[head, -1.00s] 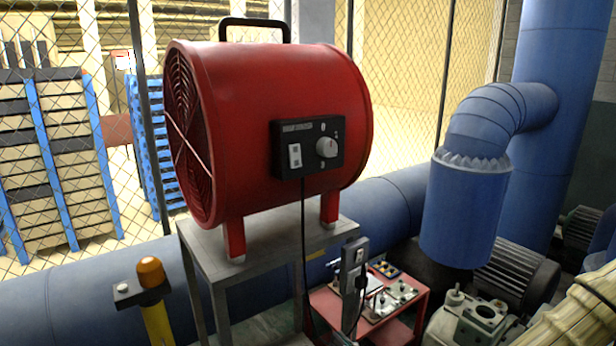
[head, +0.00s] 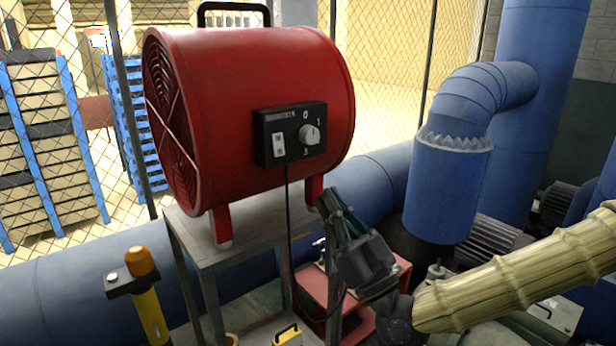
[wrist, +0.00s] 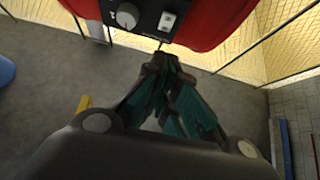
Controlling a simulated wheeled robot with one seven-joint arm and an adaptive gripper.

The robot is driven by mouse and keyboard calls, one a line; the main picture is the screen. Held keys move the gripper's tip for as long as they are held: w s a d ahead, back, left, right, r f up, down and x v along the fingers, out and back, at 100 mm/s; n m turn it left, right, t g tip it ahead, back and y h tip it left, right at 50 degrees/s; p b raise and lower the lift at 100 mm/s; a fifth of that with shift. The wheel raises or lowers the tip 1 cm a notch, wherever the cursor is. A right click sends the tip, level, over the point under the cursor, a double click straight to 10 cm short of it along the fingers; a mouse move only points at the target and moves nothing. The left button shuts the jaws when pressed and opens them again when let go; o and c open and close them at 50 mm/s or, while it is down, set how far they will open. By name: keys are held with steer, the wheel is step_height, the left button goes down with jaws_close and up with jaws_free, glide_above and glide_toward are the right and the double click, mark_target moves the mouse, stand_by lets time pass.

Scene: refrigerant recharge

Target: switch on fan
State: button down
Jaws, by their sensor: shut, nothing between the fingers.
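The fan (head: 240,80) is a red drum with a black top handle, standing on a grey metal stand (head: 200,240). Its black control panel (head: 268,152) carries a white rocker switch (head: 279,145) on the left and a round white dial (head: 309,134) on the right. My gripper (head: 328,196) is shut and empty, just below and right of the panel, apart from it. In the wrist view, the closed fingertips (wrist: 165,58) point toward the panel, and the switch (wrist: 168,20) and dial (wrist: 127,15) show upside down ahead of them.
A black cord (head: 287,210) hangs from the panel. A red cart (head: 395,268) stands behind my arm. A yellow post with an orange top (head: 148,300) is at front left. Blue pipes (head: 450,180) and a mesh fence (head: 400,60) surround the fan.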

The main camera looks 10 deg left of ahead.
mark_target(279, 139)
steer(key=shift+w+a+f+p+x, duration=0.3)
steer(key=shift+p+x, duration=0.85)
steer(key=shift+x, duration=0.9)
steer(key=shift+w+a+f+p+x, duration=0.15)
steer(key=shift+f+p+x, duration=0.3)
steer(key=shift+p+x, duration=1.15)
steer(key=shift+w+a+f+p+x, duration=0.1)
steer(key=shift+a+f+p+x, duration=0.4)
steer(key=shift+x, duration=2.05)
steer(key=shift+d+r, duration=0.15)
steer(key=shift+d, duration=0.15)
